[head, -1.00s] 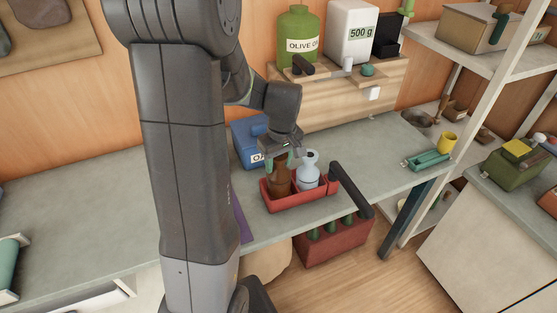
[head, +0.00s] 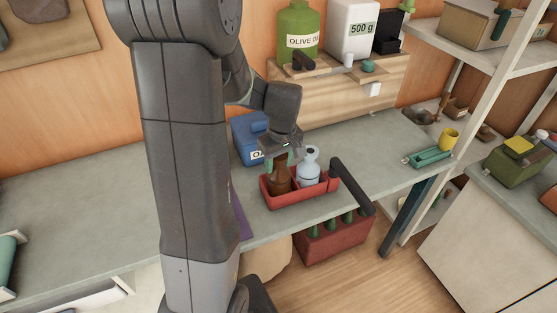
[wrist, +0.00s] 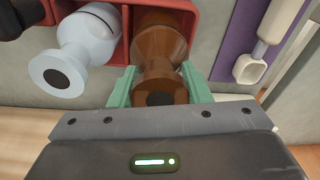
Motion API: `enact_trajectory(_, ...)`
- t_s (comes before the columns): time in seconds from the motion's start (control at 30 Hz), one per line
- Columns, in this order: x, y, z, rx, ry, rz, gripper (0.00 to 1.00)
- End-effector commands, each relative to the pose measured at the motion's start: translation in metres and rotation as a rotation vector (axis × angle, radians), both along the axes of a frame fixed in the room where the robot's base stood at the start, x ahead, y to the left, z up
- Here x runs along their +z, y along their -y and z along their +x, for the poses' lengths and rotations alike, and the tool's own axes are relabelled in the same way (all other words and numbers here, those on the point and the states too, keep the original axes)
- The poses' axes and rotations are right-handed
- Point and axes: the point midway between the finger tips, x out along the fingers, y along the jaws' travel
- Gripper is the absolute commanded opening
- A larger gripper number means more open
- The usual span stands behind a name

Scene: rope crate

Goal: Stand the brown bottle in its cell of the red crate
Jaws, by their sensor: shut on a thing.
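The brown bottle (head: 278,178) stands upright in the left cell of the red crate (head: 296,201) on the counter. In the wrist view the brown bottle (wrist: 160,57) sits between the green fingers of my gripper (wrist: 160,88), which is shut on its neck. The red crate's wall also shows in the wrist view (wrist: 124,50). My gripper (head: 283,159) is above the crate in the head view. The bottle's base is hidden by the crate's front wall, so I cannot see whether it touches the floor of the cell.
A pale blue bottle (head: 308,174) stands in the cell to the right. The crate's dark handle (head: 351,187) is at its right end. A blue container (head: 247,140) stands behind it. A purple strip (head: 240,217) lies to the left.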

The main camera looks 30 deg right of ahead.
Motion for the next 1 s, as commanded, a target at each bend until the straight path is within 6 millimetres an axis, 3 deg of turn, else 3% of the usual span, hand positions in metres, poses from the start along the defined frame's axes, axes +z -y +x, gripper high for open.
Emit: enact_trajectory(1.0, -0.015, 0.0, 0.0, 0.0, 0.001, -0.001, 0.0)
